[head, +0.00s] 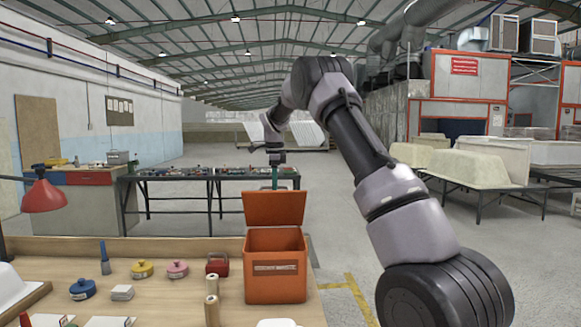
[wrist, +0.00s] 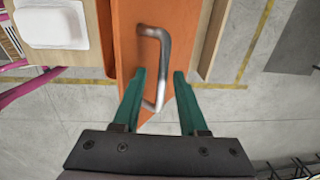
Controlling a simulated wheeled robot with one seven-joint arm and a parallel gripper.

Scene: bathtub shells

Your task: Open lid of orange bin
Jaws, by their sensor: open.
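The orange bin (head: 275,282) stands on the wooden table in the head view. Its lid (head: 274,208) is raised and stands up tilted at the bin's back edge, with the bin's top opening showing in front of it. My gripper (head: 275,182) is behind and above the lid, its fingertips partly hidden by it. In the wrist view the lid's orange face (wrist: 133,30) carries a bent metal handle (wrist: 163,60). My gripper's green fingers (wrist: 157,80) are open, one on each side of the handle. I cannot tell whether either finger touches it.
A red lamp (head: 43,194) stands at far left. A dark metal table (head: 210,176) is behind. Open floor lies right of the bin.

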